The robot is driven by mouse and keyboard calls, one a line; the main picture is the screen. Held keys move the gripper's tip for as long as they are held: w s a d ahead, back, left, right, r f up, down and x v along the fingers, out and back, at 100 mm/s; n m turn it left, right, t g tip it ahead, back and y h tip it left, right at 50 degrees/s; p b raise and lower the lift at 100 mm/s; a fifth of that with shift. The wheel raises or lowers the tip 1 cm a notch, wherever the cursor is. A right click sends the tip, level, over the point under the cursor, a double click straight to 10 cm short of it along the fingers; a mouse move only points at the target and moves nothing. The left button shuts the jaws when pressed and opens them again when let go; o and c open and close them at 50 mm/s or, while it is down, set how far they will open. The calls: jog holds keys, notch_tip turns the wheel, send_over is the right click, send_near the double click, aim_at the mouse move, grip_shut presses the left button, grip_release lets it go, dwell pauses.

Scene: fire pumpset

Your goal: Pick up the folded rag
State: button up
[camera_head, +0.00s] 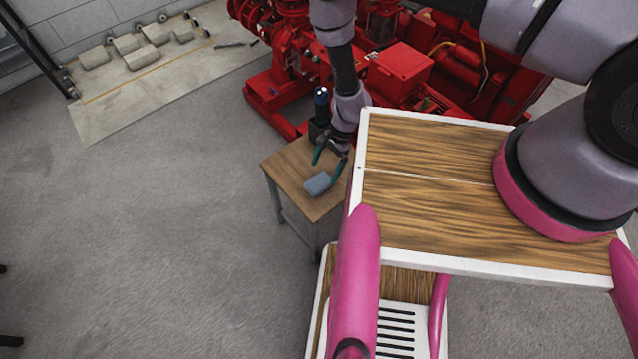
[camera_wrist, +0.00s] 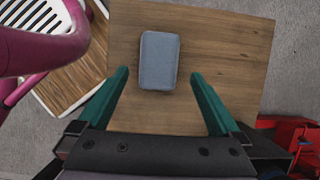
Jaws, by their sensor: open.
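The folded rag (camera_wrist: 159,60) is a small blue-grey rounded rectangle lying flat on a small wooden-topped table (camera_wrist: 225,55). It also shows in the head view (camera_head: 318,183), near the front of that tabletop. My gripper (camera_wrist: 160,85) has two green fingers spread wide, with nothing held between them. In the wrist view the rag lies mostly ahead of the fingertips, between their lines and left of centre. In the head view my gripper (camera_head: 325,168) hangs close by the rag; I cannot tell the exact height gap.
A dark bottle-like object (camera_head: 321,105) stands at the table's back edge, close to my arm. Red pump machinery (camera_head: 400,65) stands behind. My own wooden-decked base is right of the table. A pale slab with several blocks (camera_head: 140,60) lies at the back left. Floor at left is clear.

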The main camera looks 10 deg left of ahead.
aim_at(320, 181)
jog(key=x, duration=0.5)
jog(key=shift+s, duration=0.15)
jog(key=c, duration=1.3)
notch_tip(320, 181, up, 10)
